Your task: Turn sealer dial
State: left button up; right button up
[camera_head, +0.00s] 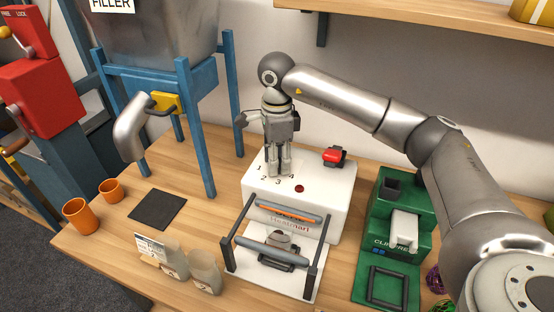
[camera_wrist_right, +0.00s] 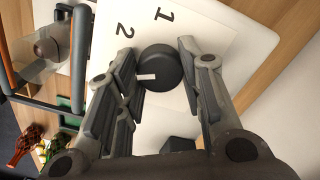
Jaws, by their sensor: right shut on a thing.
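The white sealer (camera_head: 262,190) stands on the wooden table, with numerals 1 to 4 printed on its top. My right gripper (camera_head: 278,172) points down onto this top from above. In the right wrist view its fingers (camera_wrist_right: 160,85) are on both sides of the dark round dial (camera_wrist_right: 160,66), shut on it. A white mark on the dial shows between the fingers, near the numeral 2. In the head view the fingers hide most of the dial. A grey bar frame (camera_head: 272,250) is at the sealer's front, with a small bag-like shape under its bar. My left gripper is not in view.
A green machine (camera_head: 385,225) stands to the right. A dark mat (camera_head: 157,209), orange cups (camera_head: 80,216) and the blue-framed filler (camera_head: 190,100) are left.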

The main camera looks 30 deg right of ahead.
jog(key=shift+w+r, duration=0.1)
jog(key=o, duration=1)
jog(key=shift+o, duration=0.2)
notch_tip(320, 180, up, 12)
dwell(0.4)
